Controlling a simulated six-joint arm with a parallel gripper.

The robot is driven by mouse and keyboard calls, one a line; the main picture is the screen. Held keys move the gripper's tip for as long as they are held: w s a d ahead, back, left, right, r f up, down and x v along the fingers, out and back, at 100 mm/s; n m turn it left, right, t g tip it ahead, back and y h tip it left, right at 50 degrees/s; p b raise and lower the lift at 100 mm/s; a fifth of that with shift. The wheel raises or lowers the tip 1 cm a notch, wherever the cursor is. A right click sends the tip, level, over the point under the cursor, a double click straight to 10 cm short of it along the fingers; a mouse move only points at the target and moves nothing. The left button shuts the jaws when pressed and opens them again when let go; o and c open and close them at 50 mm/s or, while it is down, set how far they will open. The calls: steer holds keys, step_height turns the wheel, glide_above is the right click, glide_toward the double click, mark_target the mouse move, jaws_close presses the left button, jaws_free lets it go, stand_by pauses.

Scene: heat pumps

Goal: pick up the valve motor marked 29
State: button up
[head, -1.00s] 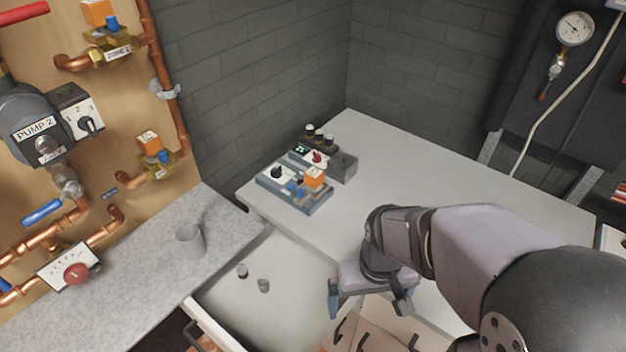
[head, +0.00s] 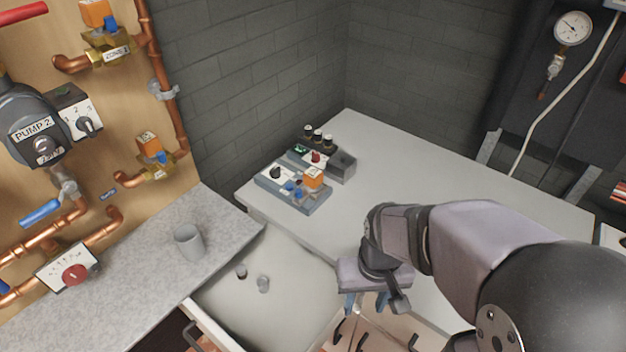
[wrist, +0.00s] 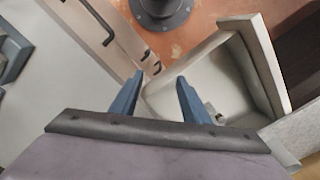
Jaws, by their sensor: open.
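Three orange box-shaped valve motors show in the head view. One (head: 96,12) is on the upper copper pipe at top left. One (head: 148,145) is on the lower pipe branch, with dark marks too small to read. One (head: 313,177) sits on the grey unit on the bench. I cannot tell which is marked 29. My gripper (head: 366,301) is open and empty, pointing down in front of the bench, right of the open drawer and well away from all three motors. Its two blue fingers (wrist: 160,78) also show in the wrist view, with nothing between them.
A grey cup (head: 189,242) stands on the stone counter (head: 120,290). The white bench top (head: 420,170) is mostly clear right of the grey unit (head: 300,198). Pipes and Pump 2 (head: 32,130) are at left.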

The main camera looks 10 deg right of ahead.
steer(key=w+a+f+m+y+b, duration=0.1)
steer(key=w+a+m+y+b, duration=0.1)
steer(key=w+a+m+y, duration=0.4)
steer(key=m+t+y+b, duration=0.25)
steer(key=m+t, duration=0.25)
steer(key=m, duration=0.9)
glide_toward(320, 177)
steer(key=shift+h, duration=0.25)
steer(key=s+a+f, duration=0.2)
steer(key=s, duration=0.1)
steer(key=s+a+f, duration=0.2)
steer(key=s+a, duration=0.1)
steer(key=s+a+f, duration=0.2)
steer(key=s+f, duration=0.1)
steer(key=shift+a+b, duration=0.2)
steer(key=shift+b, duration=0.2)
steer(key=w+d+r+m+t, duration=0.1)
steer(key=w+m, duration=0.1)
steer(key=w, duration=0.1)
steer(key=w+d+r+m+t, duration=0.1)
steer(key=w+d+m, duration=0.1)
steer(key=w, duration=0.1)
steer(key=w+d+r+m+t+b, duration=0.1)
steer(key=w+m+t, duration=0.1)
steer(key=w, duration=0.1)
steer(key=shift+d+r+y, duration=0.15)
steer(key=shift+d+y, duration=0.05)
steer(key=shift+y, duration=0.2)
steer(key=shift+p+x, duration=0.65)
steer(key=shift+x, duration=2.85)
